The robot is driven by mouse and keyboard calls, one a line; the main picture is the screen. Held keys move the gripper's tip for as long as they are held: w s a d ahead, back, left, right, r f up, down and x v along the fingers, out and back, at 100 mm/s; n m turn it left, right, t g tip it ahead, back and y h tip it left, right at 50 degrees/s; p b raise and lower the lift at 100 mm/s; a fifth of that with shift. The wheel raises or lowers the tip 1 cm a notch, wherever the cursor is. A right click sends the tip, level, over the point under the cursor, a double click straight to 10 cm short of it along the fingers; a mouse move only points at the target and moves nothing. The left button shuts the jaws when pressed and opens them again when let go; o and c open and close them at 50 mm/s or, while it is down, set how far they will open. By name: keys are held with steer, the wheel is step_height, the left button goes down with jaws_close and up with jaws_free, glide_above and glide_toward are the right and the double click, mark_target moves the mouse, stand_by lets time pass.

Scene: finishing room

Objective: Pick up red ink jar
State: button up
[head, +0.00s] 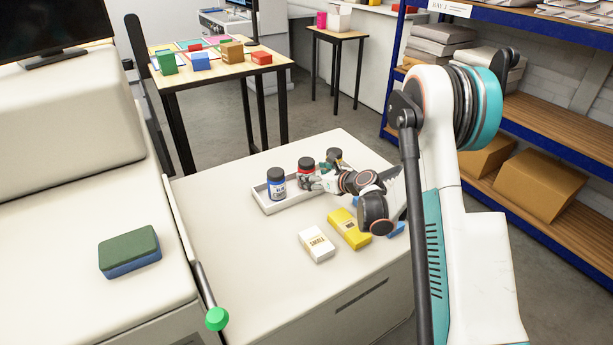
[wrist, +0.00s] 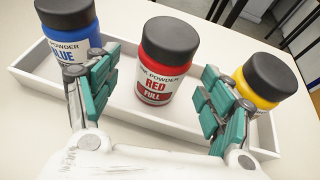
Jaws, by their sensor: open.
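The red ink jar (wrist: 158,82) stands upright in a white tray (wrist: 28,82), with a black lid and a label reading RED and FULL. In the head view the red jar (head: 305,168) shows partly behind my gripper. My gripper (wrist: 160,105) is open, with one teal-padded finger on each side of the red jar; I cannot tell whether either finger touches it. A blue jar (wrist: 68,28) stands at the left of the tray by the left finger. A yellow jar (wrist: 262,88) stands at the right, partly hidden by the right finger.
The tray (head: 272,208) sits on a pale cabinet top (head: 255,270). A white box (head: 316,245) and a yellow box (head: 348,228) lie in front of it. A green and blue sponge-like block (head: 130,252) lies on the machine at left. The cabinet's front left is clear.

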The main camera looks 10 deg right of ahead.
steer(key=b+x, duration=0.1)
steer(key=x, duration=0.1)
steer(key=b+x, duration=0.1)
steer(key=x, duration=0.1)
steer(key=shift+w+f, duration=0.1)
steer(key=shift+f, duration=0.3)
steer(key=shift+w, duration=0.3)
steer(key=c, duration=1.4)
